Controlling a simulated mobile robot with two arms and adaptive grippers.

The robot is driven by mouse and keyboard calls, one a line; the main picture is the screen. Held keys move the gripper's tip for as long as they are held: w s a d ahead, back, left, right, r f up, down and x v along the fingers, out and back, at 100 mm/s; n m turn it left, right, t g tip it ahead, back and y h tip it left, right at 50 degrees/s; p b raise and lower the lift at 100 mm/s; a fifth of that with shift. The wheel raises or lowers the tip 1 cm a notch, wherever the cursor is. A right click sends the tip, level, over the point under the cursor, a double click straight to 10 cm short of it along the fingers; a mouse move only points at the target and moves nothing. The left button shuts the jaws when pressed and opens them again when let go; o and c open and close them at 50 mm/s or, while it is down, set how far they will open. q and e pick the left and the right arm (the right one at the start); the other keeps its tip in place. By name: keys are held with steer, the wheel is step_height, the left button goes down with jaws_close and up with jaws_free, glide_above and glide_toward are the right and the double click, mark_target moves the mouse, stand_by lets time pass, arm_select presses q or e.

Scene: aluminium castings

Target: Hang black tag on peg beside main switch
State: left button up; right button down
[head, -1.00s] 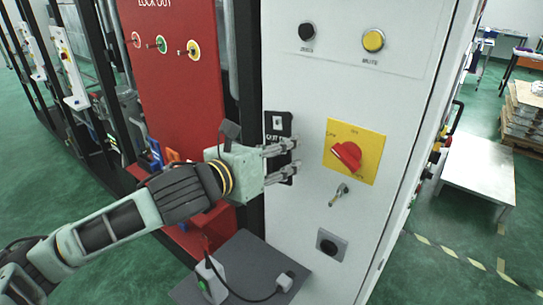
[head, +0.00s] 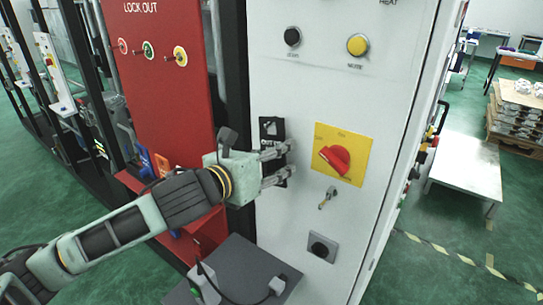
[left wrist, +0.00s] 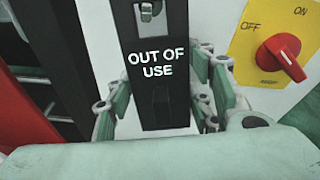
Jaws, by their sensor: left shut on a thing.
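The black tag (head: 270,131) is upright, close in front of the white cabinet, left of the main switch (head: 335,158), a red knob on a yellow plate. My left gripper (head: 283,163) is shut on the tag's lower part. In the left wrist view the tag (left wrist: 158,88) reads "OUT OF USE" and stands between the fingers. A pale opening with something grey in it shows near its top; I cannot tell whether this is a peg. A small metal peg-like part (head: 328,197) sticks out below the switch. My right gripper is not in view.
A black button (head: 292,37) and a yellow button (head: 357,45) sit higher on the cabinet (head: 305,90). A black socket (head: 321,247) is below. A red lockout board (head: 165,100) stands left, and a grey shelf (head: 245,270) with a cable is below my arm.

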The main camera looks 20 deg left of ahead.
arm_select(q)
steer(key=o, duration=1.2)
